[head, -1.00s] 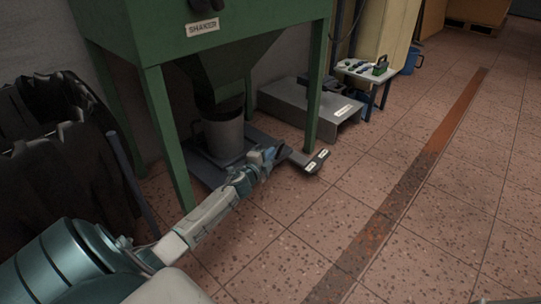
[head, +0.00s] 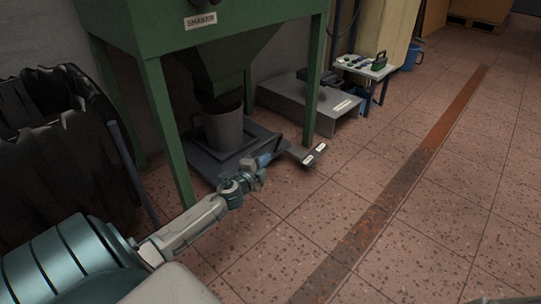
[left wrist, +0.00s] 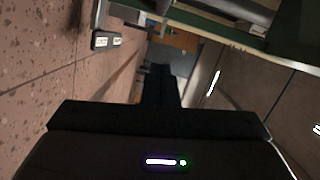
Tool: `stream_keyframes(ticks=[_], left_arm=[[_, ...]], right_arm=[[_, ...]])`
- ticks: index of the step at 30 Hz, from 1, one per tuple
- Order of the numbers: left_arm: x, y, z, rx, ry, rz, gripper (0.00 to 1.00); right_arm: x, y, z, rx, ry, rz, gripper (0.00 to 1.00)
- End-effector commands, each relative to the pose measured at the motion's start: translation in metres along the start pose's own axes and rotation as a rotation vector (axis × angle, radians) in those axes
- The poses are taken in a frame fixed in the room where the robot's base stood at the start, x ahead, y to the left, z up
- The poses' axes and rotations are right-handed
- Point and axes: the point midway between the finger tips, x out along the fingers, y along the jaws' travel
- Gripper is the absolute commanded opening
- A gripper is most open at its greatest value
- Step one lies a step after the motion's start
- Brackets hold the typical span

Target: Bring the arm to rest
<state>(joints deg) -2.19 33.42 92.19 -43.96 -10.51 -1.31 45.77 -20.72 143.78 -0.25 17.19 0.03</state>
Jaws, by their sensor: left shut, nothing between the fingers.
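My left arm reaches in from the lower left in the head view. Its left gripper (head: 272,157) is low, in front of the shaker's base, and is small and partly hidden by the wrist. In the left wrist view the dark fingers (left wrist: 160,86) are together with nothing held. A small dark control box with two pale labels (head: 314,154) lies just beyond the gripper in the head view. It also shows in the left wrist view (left wrist: 107,41), apart from the fingers.
The green shaker frame (head: 168,135) stands close beside the arm, with a grey bucket (head: 224,132) under its hopper. A black-lined bin (head: 55,150) is at the left. A grey metal platform (head: 310,103) and a small white table (head: 366,68) stand behind. The tiled floor at right is clear.

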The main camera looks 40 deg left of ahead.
Motion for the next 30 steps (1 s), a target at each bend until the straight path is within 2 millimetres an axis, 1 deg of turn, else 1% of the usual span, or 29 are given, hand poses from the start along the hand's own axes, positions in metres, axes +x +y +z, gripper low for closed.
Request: stream_keyframes(ticks=[1,6,10,18,20,25,30], left_arm=[[-0.008,0.001,0.000,0.003,0.002,0.001,0.00],[-0.025,0.001,0.000,0.001,0.000,0.001,0.00],[-0.029,0.000,-0.001,0.001,0.001,-0.001,0.00],[-0.030,-0.003,-0.001,-0.001,0.001,-0.001,0.00],[-0.030,-0.010,-0.003,-0.001,0.001,-0.001,0.00],[-0.032,-0.043,-0.009,-0.001,0.001,-0.001,0.00],[-0.033,-0.065,-0.013,-0.001,0.001,-0.001,0.00]], right_arm=[[-0.002,0.001,-0.001,0.000,0.000,0.001,0.34],[-0.003,0.001,-0.001,0.001,-0.001,0.001,0.34],[-0.003,0.001,-0.002,0.001,-0.001,0.001,0.34],[0.000,0.000,-0.001,0.001,0.001,-0.002,0.34],[0.006,-0.002,0.002,0.001,0.005,-0.001,0.34],[0.034,-0.010,0.013,0.002,0.028,-0.001,0.34],[0.054,-0.016,0.020,0.002,0.048,0.000,0.34]])
